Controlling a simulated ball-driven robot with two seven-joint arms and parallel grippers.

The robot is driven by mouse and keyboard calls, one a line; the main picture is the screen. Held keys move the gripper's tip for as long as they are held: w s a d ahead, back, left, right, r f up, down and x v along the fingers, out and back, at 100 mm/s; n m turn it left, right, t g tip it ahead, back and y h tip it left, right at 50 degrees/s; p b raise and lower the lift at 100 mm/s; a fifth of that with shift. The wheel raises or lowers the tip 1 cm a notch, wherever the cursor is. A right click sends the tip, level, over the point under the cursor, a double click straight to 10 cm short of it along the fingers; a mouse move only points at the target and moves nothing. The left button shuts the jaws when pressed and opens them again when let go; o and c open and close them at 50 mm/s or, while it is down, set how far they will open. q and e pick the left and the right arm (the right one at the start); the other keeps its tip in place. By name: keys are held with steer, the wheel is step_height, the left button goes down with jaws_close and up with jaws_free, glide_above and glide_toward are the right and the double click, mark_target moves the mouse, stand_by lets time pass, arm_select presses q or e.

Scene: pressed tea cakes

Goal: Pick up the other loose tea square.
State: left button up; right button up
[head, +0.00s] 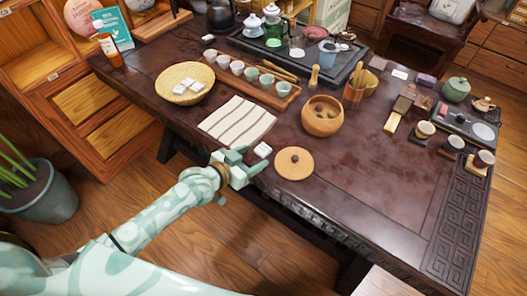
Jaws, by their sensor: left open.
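A small white tea square (263,150) lies on the dark table close to its front edge, between the striped cloth and a round wooden lid. My left gripper (247,161) is open at the table's front edge, just to the lower left of this square. The square shows beyond the fingertips and is not held; I cannot tell whether a finger touches it. My right gripper is not in view.
A pale striped cloth (237,122) lies behind my left gripper. The round wooden lid (294,164) is to its right, with a wooden bowl (322,117) behind. A wooden cup tray (283,102) stands farther back. The table's front right is clear.

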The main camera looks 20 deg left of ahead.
mark_target(263, 151)
arm_select(q)
steer(key=shift+x, duration=0.9)
steer(key=shift+w+f, duration=0.2)
steer(key=shift+f, duration=0.05)
steer(key=shift+r, duration=0.15)
steer(key=shift+c, duration=0.6)
steer(key=c, duration=0.9)
steer(key=shift+c, duration=0.2)
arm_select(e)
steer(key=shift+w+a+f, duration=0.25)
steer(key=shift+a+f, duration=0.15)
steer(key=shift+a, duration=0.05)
arm_select(q)
steer(key=shift+r, duration=0.1)
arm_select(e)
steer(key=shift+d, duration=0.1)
